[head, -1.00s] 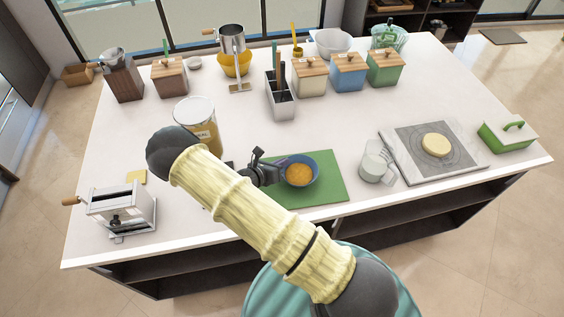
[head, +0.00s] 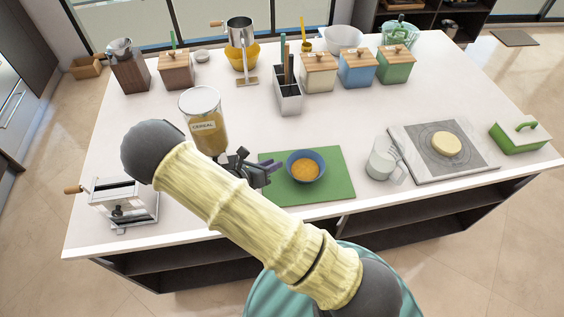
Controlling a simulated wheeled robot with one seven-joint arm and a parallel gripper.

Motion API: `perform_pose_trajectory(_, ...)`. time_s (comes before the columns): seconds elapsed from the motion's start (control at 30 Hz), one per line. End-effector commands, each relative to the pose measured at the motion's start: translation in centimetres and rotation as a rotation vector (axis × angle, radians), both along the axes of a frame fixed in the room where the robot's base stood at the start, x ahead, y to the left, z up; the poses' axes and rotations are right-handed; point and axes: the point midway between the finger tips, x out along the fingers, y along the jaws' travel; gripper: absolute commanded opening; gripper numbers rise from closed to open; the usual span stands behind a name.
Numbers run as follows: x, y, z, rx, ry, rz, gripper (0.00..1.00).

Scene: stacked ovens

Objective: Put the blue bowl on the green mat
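The blue bowl (head: 306,180) holds orange-yellow contents and sits upright on the green mat (head: 335,187), near the mat's middle. The mat lies flat near the counter's front edge. My gripper (head: 264,165) is just left of the bowl, over the mat's left edge, with a small gap between them. Its fingers look spread and empty. My arm hides part of the gripper and the counter in front of it.
A glass cereal jar (head: 205,125) stands close behind my gripper. A pasta machine (head: 122,203) is at left. A glass jug (head: 382,160) and a board with dough (head: 470,162) are at right. The counter behind the mat is clear.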

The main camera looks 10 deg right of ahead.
Motion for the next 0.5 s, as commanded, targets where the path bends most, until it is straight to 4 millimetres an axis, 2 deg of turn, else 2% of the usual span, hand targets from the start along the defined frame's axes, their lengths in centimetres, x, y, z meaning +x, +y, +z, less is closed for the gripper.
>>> perform_pose_trajectory(0.1, -1.1, 1.7, 0.6, 0.002, -0.002, 0.001, 0.24)
perform_pose_trajectory(0.2, -1.7, 2.6, 1.1, 0.0, 0.0, 0.0, 0.24)
perform_pose_trajectory(0.5, -2.0, 3.0, 1.4, -0.001, 0.001, 0.0, 0.24)
